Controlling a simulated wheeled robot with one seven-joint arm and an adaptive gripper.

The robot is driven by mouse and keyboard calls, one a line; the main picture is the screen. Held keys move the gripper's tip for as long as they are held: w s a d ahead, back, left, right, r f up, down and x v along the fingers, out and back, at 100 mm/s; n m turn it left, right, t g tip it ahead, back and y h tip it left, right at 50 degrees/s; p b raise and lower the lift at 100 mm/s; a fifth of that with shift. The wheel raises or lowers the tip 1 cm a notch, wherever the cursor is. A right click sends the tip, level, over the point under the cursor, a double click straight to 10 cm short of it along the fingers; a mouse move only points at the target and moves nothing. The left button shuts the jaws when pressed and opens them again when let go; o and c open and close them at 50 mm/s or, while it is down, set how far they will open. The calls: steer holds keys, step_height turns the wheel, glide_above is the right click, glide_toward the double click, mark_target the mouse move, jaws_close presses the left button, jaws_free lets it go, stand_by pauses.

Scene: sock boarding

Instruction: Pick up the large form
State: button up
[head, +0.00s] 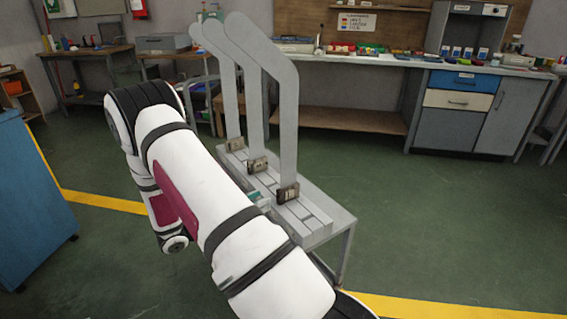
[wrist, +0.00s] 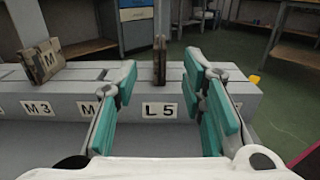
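Three flat grey sock-shaped forms stand upright on a slotted rack (head: 318,222), each with a brown block at its foot. In the wrist view, a brown block (wrist: 159,60) stands edge-on behind the label "L 5", which suggests a large form. My gripper (wrist: 163,85) has its teal fingers apart, on either side of that block and short of it, with nothing between the pads. In the head view, my arm hides most of the gripper.
A brown block marked "M" (wrist: 42,60) stands to the left of my fingers, with "M3" on the rack front below. The middle form (head: 250,110) and far form (head: 225,80) stand close behind the nearest. A blue cabinet (head: 30,210) is at far left; the right floor is clear.

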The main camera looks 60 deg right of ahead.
steer(key=b, duration=0.1)
glide_toward(296, 184)
steer(key=x, duration=0.4)
steer(key=shift+w+d+f, duration=0.1)
steer(key=shift+d+f, duration=0.2)
steer(key=shift+d, duration=0.05)
steer(key=b+x, duration=0.2)
steer(key=x, duration=0.2)
steer(key=shift+f, duration=0.15)
steer(key=shift+d, duration=0.55)
jaws_close()
